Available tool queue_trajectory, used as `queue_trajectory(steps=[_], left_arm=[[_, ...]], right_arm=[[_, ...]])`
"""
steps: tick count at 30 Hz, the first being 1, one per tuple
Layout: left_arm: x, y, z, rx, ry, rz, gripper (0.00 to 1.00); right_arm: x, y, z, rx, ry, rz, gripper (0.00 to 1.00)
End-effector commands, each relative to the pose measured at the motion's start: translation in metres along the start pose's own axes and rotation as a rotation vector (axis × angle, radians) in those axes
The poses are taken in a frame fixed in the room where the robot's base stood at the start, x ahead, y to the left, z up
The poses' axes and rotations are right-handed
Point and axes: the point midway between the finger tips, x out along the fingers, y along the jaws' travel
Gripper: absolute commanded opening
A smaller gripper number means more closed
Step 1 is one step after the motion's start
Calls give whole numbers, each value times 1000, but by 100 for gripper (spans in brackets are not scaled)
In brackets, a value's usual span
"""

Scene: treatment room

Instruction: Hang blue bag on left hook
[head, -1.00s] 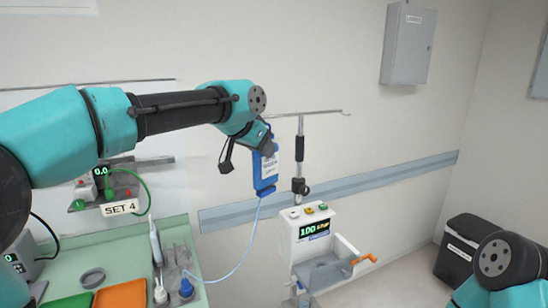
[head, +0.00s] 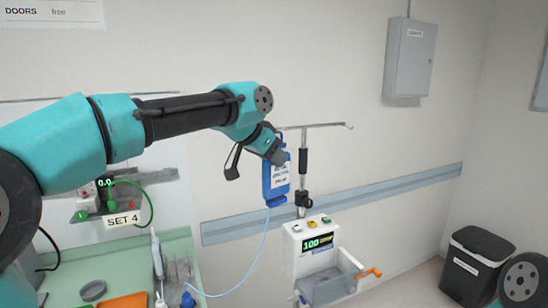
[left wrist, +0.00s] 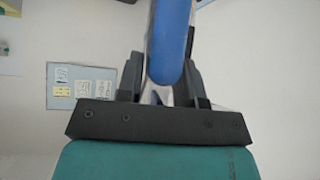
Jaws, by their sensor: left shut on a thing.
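The blue bag (head: 277,182) hangs upright from my left gripper (head: 279,158), with a pale tube running down from its lower end. My left gripper is shut on its upper part; in the left wrist view the blue bag (left wrist: 170,45) shows between the two dark fingers. The pole has a crossbar (head: 318,126) with a hook at its right end (head: 349,126). The bar's left end, where the left hook would be, is hidden behind my gripper and the bag. I cannot tell whether the bag touches it. Of my right arm only a joint shows at lower right; its gripper is out of view.
A white device reading 100 (head: 310,245) with an orange crank (head: 368,273) stands below the pole. A green counter (head: 120,262) with trays and bottles is at lower left. A grey wall cabinet (head: 410,57) and a black bin (head: 470,265) are to the right.

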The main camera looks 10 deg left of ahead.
Motion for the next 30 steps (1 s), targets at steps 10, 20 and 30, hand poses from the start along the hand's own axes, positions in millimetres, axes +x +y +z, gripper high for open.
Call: queue_trajectory(steps=[10,20,30], left_arm=[[4,-15,-2,0,1,-1,0],[7,-30,-4,0,2,-2,0],[10,-44,-6,-1,2,-2,0]], right_arm=[[0,0,0,0,0,0,43],[0,0,0,0,0,0,43],[0,0,0,0,0,0,43]])
